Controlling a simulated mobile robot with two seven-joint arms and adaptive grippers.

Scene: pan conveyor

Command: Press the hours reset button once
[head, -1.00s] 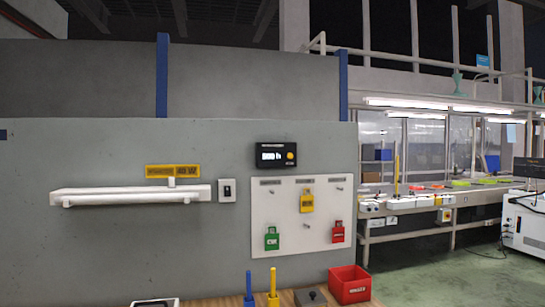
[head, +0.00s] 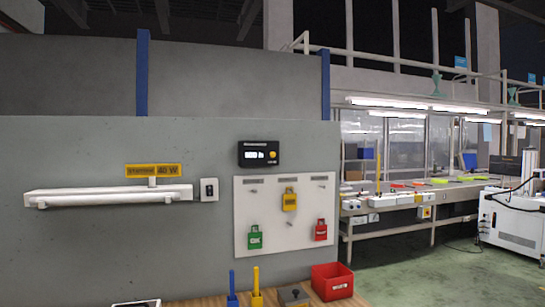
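A black hours counter (head: 259,153) is mounted on the grey wall panel, above a white tag board. It has a small lit white display (head: 261,154) whose digits are too small to read surely. Nothing touches the counter or the button. Neither of my grippers shows in the head view.
The white board (head: 285,237) below carries green, yellow and red tags on pegs. A white lamp bar (head: 110,196) juts from the wall at left, beside a switch (head: 209,189). A wooden bench along the bottom holds a red bin (head: 332,282) and blue and yellow upright sticks.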

